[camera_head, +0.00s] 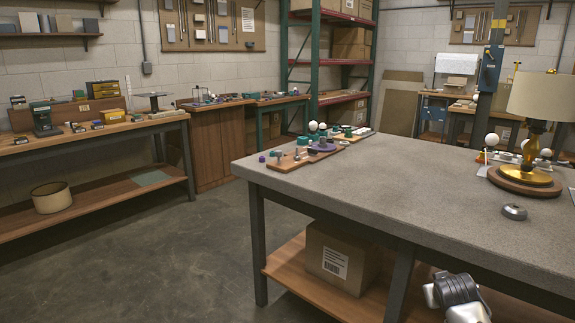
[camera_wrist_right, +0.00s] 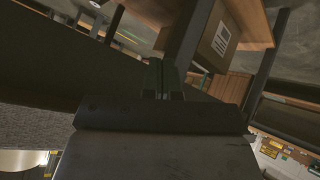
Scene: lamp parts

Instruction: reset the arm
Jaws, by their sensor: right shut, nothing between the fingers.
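My right gripper (camera_wrist_right: 164,80) shows in the right wrist view. Its two dark fingers are shut together, with nothing between them. A grey and white part of my own arm rises at the bottom right of the head view, in front of the workbench; the fingertips cannot be made out there. My left gripper is not in view. A lamp (camera_head: 540,95) with a beige shade, amber stem and round wooden base stands upright on the grey workbench (camera_head: 400,188) at the right. A small metal disc-like part (camera_head: 514,212) lies in front of it.
A cardboard box (camera_head: 335,262) sits on the bench's lower wooden shelf; it also shows in the right wrist view (camera_wrist_right: 235,28). Wooden trays with small parts (camera_head: 300,157) lie at the bench's far left corner. A side bench (camera_head: 95,132) stands left; floor between is clear.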

